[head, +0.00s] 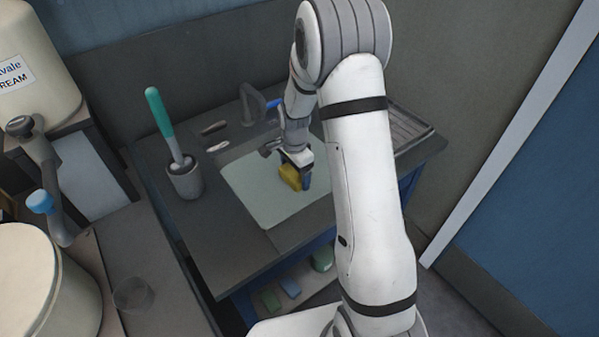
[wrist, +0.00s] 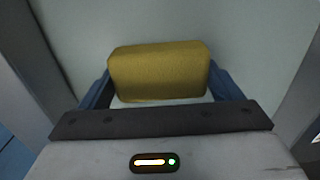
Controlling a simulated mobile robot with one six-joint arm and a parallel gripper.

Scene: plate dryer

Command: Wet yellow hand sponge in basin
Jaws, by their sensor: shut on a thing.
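The yellow hand sponge (head: 290,178) is held in my gripper (head: 296,182), over the pale basin (head: 255,205) in the counter. In the wrist view the sponge (wrist: 160,72) sits between the two blue fingers of my gripper (wrist: 160,85), which are shut on its left and right ends. Pale basin surface (wrist: 250,30) fills the background behind it. I cannot tell whether the sponge touches the basin floor. A grey faucet (head: 252,103) stands at the back of the basin; no water stream is visible.
A grey cup (head: 184,180) with a green-handled brush (head: 160,120) stands left of the basin. A ribbed drainboard (head: 400,125) lies to the right. Large cream containers (head: 30,280) crowd the left side. A blue door (head: 540,200) is at right.

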